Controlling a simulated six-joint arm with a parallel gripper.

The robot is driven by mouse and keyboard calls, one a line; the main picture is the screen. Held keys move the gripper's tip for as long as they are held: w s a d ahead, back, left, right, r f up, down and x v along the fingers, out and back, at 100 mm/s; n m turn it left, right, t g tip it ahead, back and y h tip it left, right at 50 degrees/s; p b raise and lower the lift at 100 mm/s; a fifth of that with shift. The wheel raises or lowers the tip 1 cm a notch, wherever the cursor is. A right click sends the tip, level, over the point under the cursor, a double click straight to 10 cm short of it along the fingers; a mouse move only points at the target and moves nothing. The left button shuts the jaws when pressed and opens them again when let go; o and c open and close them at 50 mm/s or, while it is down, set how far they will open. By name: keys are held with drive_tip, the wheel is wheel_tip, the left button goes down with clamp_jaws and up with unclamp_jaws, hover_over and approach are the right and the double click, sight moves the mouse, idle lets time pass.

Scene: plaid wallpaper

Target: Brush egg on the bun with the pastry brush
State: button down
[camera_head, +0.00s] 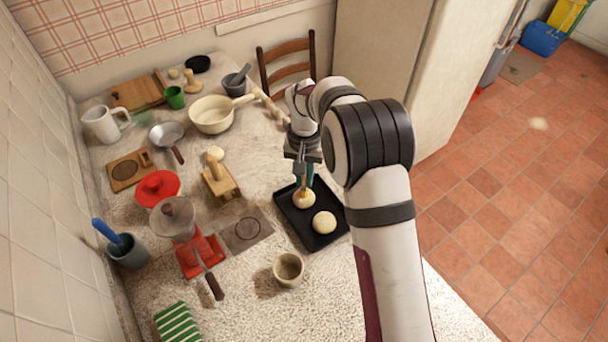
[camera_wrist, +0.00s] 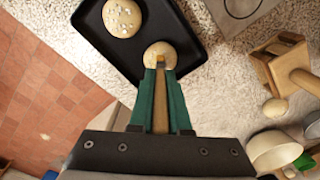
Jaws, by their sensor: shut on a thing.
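Two round pale buns sit on a black baking tray (camera_head: 290,222). My gripper (camera_head: 304,178) is above the farther bun (camera_head: 304,199), pointing down. It is shut on the pastry brush, whose wooden handle (camera_wrist: 160,105) runs between the green fingers in the wrist view. The brush tip appears to meet that bun (camera_wrist: 160,52), though the bristles are hard to make out. The other bun (camera_head: 324,222) lies nearer the camera on the tray; in the wrist view this bun (camera_wrist: 122,17) shows pale spots on top. A small beige cup (camera_head: 289,270) stands in front of the tray.
A red-based device (camera_head: 190,240), a wooden press (camera_head: 219,180) and a grey square board (camera_head: 246,230) stand left of the tray. A cream pan (camera_head: 212,114) and a rolling pin (camera_head: 267,102) lie behind. The counter's right edge is close to the tray.

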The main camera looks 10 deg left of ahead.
drive_tip(key=shift+d, duration=0.35)
drive_tip(key=shift+a, duration=0.85)
drive_tip(key=shift+d, duration=0.9)
drive_tip(key=shift+a, duration=0.9)
drive_tip(key=shift+d, duration=0.9)
drive_tip(key=shift+a+f, duration=0.1)
drive_tip(key=shift+a, duration=0.8)
drive_tip(key=shift+d, duration=0.9)
drive_tip(key=shift+a, duration=0.95)
